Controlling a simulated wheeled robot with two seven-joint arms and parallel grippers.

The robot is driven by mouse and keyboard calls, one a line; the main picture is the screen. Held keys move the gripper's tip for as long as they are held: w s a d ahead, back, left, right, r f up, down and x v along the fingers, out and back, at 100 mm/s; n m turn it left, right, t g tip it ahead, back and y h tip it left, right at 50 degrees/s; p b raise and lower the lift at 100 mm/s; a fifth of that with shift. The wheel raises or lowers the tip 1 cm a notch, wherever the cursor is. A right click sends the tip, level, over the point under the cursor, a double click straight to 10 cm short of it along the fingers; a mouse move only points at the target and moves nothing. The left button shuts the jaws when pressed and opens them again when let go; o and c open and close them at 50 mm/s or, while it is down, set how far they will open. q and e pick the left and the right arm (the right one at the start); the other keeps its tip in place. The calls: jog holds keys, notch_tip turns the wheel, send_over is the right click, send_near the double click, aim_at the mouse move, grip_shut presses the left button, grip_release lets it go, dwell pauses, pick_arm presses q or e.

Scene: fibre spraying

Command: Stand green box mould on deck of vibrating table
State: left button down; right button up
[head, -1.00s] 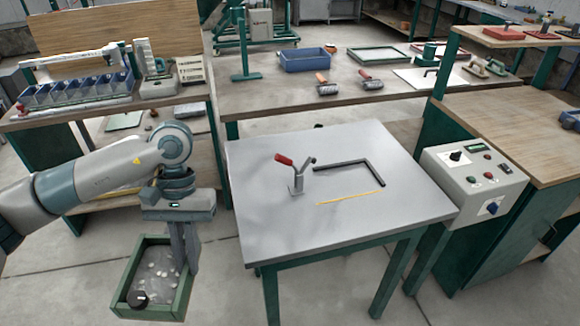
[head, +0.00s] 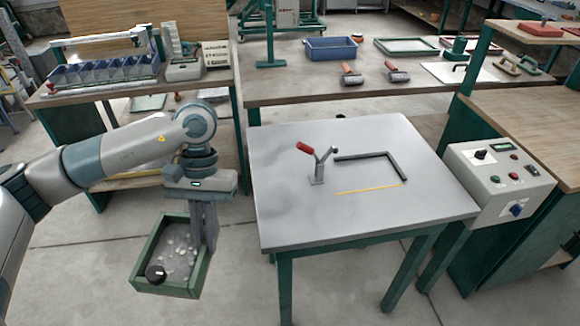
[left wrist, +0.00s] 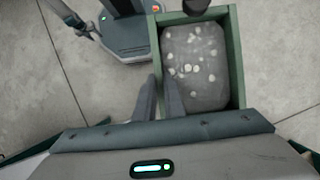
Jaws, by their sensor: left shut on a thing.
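The green box mould (head: 140,271) is an open box with grey, pebble-flecked material inside and a dark round knob at its near corner. My left gripper (head: 208,245) is shut on its right wall and holds it in the air, left of the vibrating table and below deck height. The left wrist view also shows the mould (left wrist: 237,60) beside the fingers of the gripper (left wrist: 160,85). The vibrating table's grey deck (head: 290,215) carries a red-handled clamp (head: 317,160), a black angle stop (head: 375,156) and a yellow line (head: 368,189). My right gripper is not in view.
A grey control box (head: 500,180) stands at the deck's right edge. Behind are a workbench (head: 290,93) with a blue tray (head: 331,48) and rollers (head: 352,75), and a left bench with blue bins (head: 105,72). The deck's front and left are clear.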

pick_arm(q)
jog(key=w+x, duration=0.1)
jog(key=x, duration=1.3)
jog(key=shift+w+f, duration=0.4)
jog(key=shift+d, duration=0.1)
